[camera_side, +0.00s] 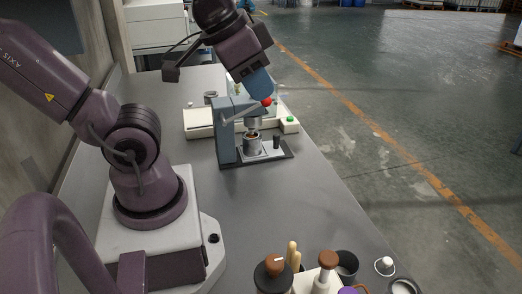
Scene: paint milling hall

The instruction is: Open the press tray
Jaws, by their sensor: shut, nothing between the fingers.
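The press (226,140) is a blue-grey upright frame on the bench, with a lever (240,115) that ends in a red knob (267,101). A small metal cup (252,144) sits under its ram. A flat dark tray or base plate (284,154) lies at the foot of the press, with a short black post or handle (277,141) standing on its right. My gripper (265,94) points down above the press, right by the red knob. Its fingers are shut with nothing between them. I cannot tell whether they touch the knob.
A cream-coloured device (199,122) with a green button stands behind the press. In front are a brown-topped jar (273,275), a brown-handled tool (328,260), a dark cup (346,264) and a white-topped item (385,266). The grey bench (300,205) is clear between them and the press.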

